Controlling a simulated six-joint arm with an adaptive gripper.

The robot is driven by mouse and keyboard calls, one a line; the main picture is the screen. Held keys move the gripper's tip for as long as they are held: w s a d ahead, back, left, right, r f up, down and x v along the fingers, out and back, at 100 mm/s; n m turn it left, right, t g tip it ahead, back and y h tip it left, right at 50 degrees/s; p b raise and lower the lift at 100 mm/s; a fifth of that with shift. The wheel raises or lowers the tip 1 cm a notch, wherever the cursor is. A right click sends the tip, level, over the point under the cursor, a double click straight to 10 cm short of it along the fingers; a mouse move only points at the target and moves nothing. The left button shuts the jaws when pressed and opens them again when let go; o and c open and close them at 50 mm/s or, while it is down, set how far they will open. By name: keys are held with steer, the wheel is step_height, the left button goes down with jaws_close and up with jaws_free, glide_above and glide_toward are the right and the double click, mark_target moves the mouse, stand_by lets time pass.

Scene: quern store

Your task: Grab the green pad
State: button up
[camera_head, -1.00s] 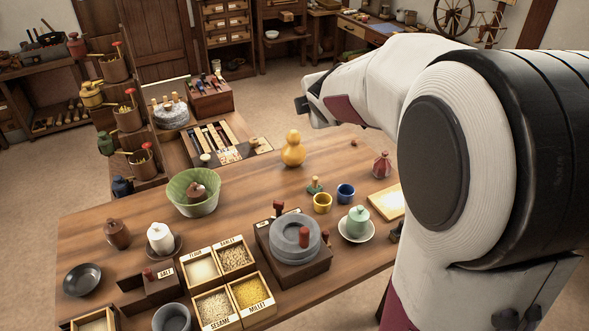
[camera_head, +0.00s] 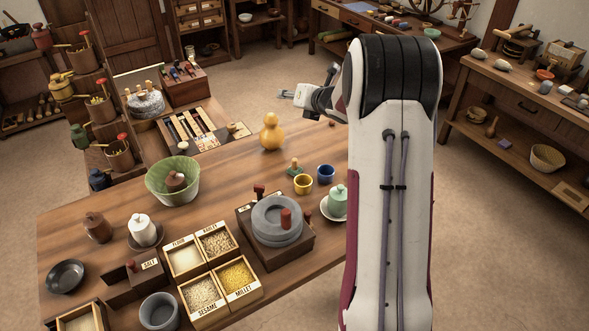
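No separate flat green pad stands out. A small dark green piece (camera_head: 295,170) with a wooden knob sits on the wooden table, just behind the yellow cup; I cannot tell whether it is a pad with something on it. My gripper (camera_head: 287,95) is small in the view, beyond the table's back edge and past the yellow gourd. It points left, away from the green piece and touching nothing I can see. Its fingers are too small to tell open from shut. My arm hides the table's right end.
A yellow cup (camera_head: 303,184), a blue cup (camera_head: 326,173) and a yellow gourd (camera_head: 271,133) stand around the green piece. Bare wood lies between bowl and gourd. A side bench (camera_head: 500,82) stands right.

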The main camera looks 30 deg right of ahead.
step_height(320, 180, down, 9)
steer(key=d+n+y, duration=0.2)
steer(key=n+y, duration=0.1)
steer(key=n, duration=0.3)
steer(key=n+y, duration=0.2)
steer(key=n, duration=0.2)
glide_above(295, 159)
steer(key=s, duration=0.3)
step_height(295, 159, down, 8)
steer(key=shift+w+d, duration=0.2)
steer(key=shift+d, duration=0.2)
steer(key=shift+f, duration=0.1)
steer(key=shift+f, duration=1.7)
steer(key=shift+f, duration=0.15)
steer(key=shift+f, duration=0.6)
steer(key=shift+w+a+f, duration=0.15)
steer(key=shift+w+f, duration=0.25)
steer(key=shift+f, duration=0.3)
steer(key=shift+w+a+f, duration=0.15)
steer(key=shift+w+f, duration=0.2)
steer(key=shift+f, duration=0.3)
steer(key=shift+w+a+f, duration=0.2)
steer(key=shift+w+f, duration=0.05)
steer(key=shift+w, duration=0.3)
